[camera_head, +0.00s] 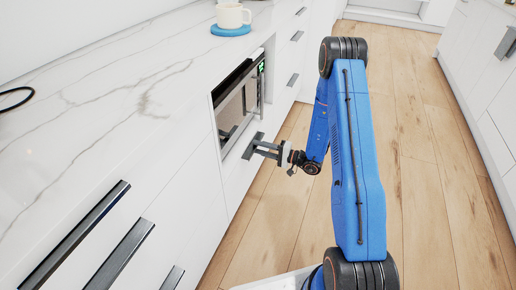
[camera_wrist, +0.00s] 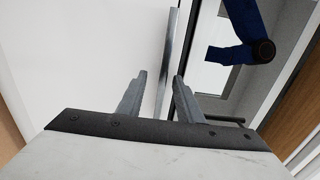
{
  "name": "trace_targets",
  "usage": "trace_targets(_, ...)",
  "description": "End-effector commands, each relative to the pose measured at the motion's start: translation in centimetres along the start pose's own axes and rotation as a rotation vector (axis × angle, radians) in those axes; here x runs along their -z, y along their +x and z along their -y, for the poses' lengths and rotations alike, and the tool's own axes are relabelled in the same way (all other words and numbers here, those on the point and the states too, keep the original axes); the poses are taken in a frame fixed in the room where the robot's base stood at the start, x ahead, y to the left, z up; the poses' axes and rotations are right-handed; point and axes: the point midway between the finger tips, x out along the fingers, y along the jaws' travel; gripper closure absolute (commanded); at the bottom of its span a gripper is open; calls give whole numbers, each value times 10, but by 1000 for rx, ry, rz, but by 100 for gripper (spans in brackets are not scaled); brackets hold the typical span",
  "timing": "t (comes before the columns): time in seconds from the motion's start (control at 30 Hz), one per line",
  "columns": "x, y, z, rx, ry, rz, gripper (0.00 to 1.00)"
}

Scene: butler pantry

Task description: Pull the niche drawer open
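The niche drawer (camera_head: 236,185) is the white front directly below the built-in oven, and it looks shut. In the wrist view its white front (camera_wrist: 95,60) fills the left side, with a long grey bar handle (camera_wrist: 169,55) on it. My gripper (camera_head: 255,146) is in front of this drawer, just under the oven. In the wrist view my gripper (camera_wrist: 160,88) is open, its two fingers on either side of the handle's line. Gaps show between fingers and handle, and I cannot tell whether either finger touches it. The fingers hide part of the handle in the head view.
The oven (camera_head: 240,100) sits in the niche above, its glass reflecting my blue arm in the wrist view. A white cup (camera_head: 231,16) stands on a blue coaster (camera_head: 230,31) on the marble counter (camera_head: 110,100). Wooden floor (camera_head: 425,150) is clear to the right, before the opposite cabinets (camera_head: 485,75).

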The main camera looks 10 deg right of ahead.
Motion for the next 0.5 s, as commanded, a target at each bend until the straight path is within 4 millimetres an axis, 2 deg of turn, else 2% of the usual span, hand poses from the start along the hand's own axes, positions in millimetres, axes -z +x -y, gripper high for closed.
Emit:
trace_targets(0.17, 0, 8, 0, 0, 0, 1, 67)
trace_targets(0.4, 0, 8, 0, 0, 0, 0, 67)
trace_targets(0.43, 0, 8, 0, 0, 0, 0, 70)
trace_targets(0.5, 0, 8, 0, 0, 0, 0, 86)
